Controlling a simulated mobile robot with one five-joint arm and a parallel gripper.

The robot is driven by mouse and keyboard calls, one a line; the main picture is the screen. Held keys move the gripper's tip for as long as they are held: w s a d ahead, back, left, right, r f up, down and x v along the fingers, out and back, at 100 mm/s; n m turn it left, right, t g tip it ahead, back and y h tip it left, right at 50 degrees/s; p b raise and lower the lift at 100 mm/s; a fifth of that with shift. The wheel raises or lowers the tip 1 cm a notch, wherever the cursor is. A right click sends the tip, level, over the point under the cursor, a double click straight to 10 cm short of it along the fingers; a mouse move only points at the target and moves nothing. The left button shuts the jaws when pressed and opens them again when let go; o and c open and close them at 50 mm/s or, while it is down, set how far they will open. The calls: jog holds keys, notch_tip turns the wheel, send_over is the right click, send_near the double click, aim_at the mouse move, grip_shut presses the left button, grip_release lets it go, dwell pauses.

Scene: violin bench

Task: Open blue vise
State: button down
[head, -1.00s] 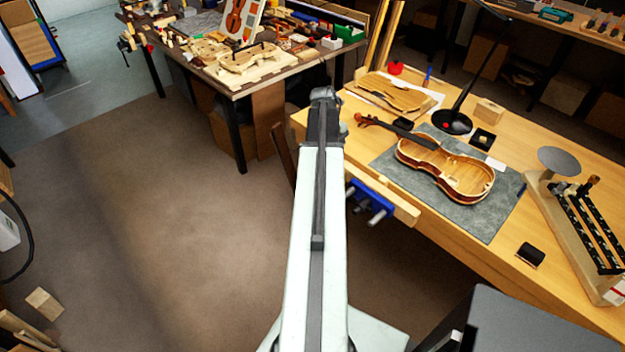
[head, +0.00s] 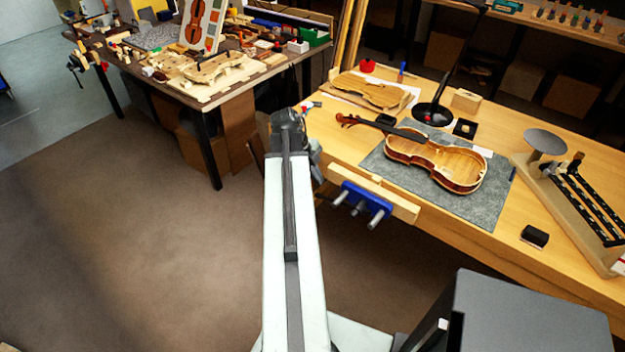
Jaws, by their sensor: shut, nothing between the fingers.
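The blue vise (head: 364,201) is mounted on the front edge of the light wooden bench, with its screw and guide rods pointing toward me. A pale wooden jaw board (head: 404,210) runs along it; I cannot make out how wide any gap behind it is. My gripper (head: 316,168) is at the far end of my arm, just left of the vise and apart from it. It is shut and empty. It is small and dark here, partly hidden by my arm, and its fingertips are hard to make out.
The wooden bench (head: 440,226) carries a grey mat (head: 482,208) with an open-bodied violin (head: 440,163) on it, a black lamp base (head: 431,114) and a rack (head: 590,205) at the right. A cluttered dark table (head: 150,75) stands at back left. The floor left of my arm is clear.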

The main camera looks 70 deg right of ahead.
aim_at(329, 198)
jog(key=b+x, duration=0.6)
jog(key=x, duration=0.2)
jog(key=shift+w+a+f, duration=0.1)
jog(key=shift+f, duration=0.3)
jog(key=shift+s+r, duration=0.1)
jog(key=shift+s, duration=0.1)
jog(key=shift+b, duration=0.35)
jog(key=a+b+x, duration=0.1)
jog(key=b+x, duration=0.5)
jog(key=shift+w+a+f, duration=0.15)
jog(key=shift+w+f, duration=0.05)
jog(key=shift+f, duration=0.2)
